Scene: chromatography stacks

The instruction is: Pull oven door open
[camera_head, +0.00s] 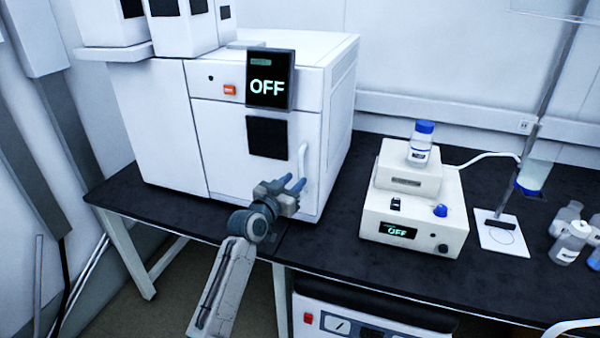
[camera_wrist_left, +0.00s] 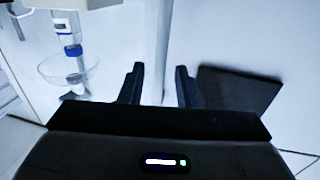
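The white oven cabinet (camera_head: 345,90) stands on the dark bench. Its front door (camera_head: 225,140) appears shut, with a dark square window (camera_head: 267,137) that also shows in the left wrist view (camera_wrist_left: 245,95). A white vertical handle (camera_head: 303,165) is on the door's right side; in the left wrist view the handle (camera_wrist_left: 163,45) runs down between the fingers. My left gripper (camera_head: 292,187) is at the handle's lower part. Its fingers (camera_wrist_left: 160,88) are apart, with gaps beside the handle, so it is open. My right gripper is in neither view.
The oven's display (camera_head: 269,80) reads OFF. A cream device (camera_head: 418,205) with a blue-capped bottle (camera_head: 421,145) stands right of the oven. Several bottles (camera_head: 570,245) and a stand (camera_head: 515,185) are farther right. Another instrument (camera_head: 365,322) is under the bench (camera_head: 320,240).

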